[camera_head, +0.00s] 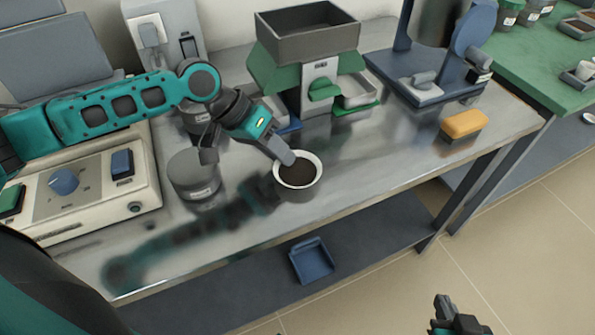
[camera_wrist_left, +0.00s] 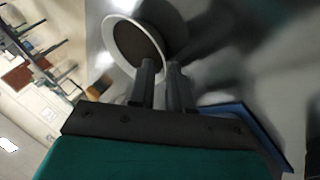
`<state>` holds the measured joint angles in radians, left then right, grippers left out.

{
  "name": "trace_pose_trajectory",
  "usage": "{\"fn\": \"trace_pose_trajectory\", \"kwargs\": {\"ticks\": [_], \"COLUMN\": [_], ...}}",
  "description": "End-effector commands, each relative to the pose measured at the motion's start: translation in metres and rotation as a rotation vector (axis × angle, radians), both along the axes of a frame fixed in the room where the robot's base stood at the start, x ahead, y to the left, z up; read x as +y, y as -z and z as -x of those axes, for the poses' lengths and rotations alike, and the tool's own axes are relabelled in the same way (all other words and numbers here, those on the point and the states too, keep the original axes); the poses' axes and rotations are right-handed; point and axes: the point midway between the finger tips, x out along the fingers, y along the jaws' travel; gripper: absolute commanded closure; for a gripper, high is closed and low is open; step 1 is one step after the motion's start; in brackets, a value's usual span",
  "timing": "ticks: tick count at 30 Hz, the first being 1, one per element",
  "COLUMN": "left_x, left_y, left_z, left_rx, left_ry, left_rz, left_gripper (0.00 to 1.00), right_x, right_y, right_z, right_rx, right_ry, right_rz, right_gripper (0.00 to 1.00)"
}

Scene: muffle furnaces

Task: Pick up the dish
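The dish (camera_head: 300,194) is a round, light-coloured vessel with a white rim and dark contents, upright on the metal table (camera_head: 235,245). My left gripper (camera_head: 287,158) reaches in from the left, with its fingertips at the dish's back-left rim. In the left wrist view, its two fingers (camera_wrist_left: 163,70) are close together with a narrow gap, on either side of the dish's rim (camera_wrist_left: 119,55). Whether they press on the wall cannot be told. My right gripper (camera_head: 448,310) shows at the bottom edge, away from the table; its finger opening is unclear.
A grey lidded jar (camera_head: 193,177) stands left of the dish. A green-and-grey machine (camera_head: 308,60) stands behind it. A control box (camera_head: 90,185) is at the left. A yellow block (camera_head: 463,124) lies to the right. A blue tray (camera_head: 312,262) is on the lower shelf.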

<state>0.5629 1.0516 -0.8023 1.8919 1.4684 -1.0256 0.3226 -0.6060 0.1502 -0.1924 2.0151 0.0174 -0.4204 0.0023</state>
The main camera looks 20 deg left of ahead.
Motion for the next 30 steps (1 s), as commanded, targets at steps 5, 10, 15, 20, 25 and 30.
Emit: {"fn": "trace_pose_trajectory", "kwargs": {"ticks": [5,10,15,20,25,30], "left_x": [0.000,0.000,0.001,0.001,0.001,0.001], "left_y": [0.000,0.000,0.000,0.000,-0.009,-0.041], "left_z": [0.000,0.000,0.000,0.000,0.000,-0.001], "left_rx": [0.000,-0.001,0.001,0.000,-0.002,-0.005], "left_ry": [0.000,0.000,0.000,0.000,0.001,0.000], "left_rz": [0.000,-0.001,-0.001,-0.001,-0.001,0.000], "left_gripper": [0.94,1.00,1.00,1.00,1.00,1.00], "right_x": [0.000,0.001,0.001,0.002,0.002,0.000], "right_y": [-0.001,-0.001,-0.001,-0.001,-0.003,-0.010], "right_z": [0.000,0.000,0.000,-0.001,-0.001,-0.001], "right_rx": [-0.002,-0.003,-0.003,-0.003,-0.004,-0.009], "right_ry": [-0.001,-0.001,0.000,0.002,0.003,0.004], "right_rz": [-0.001,-0.001,-0.003,-0.006,-0.006,-0.003], "right_gripper": [1.00,1.00,1.00,1.00,1.00,1.00]}}
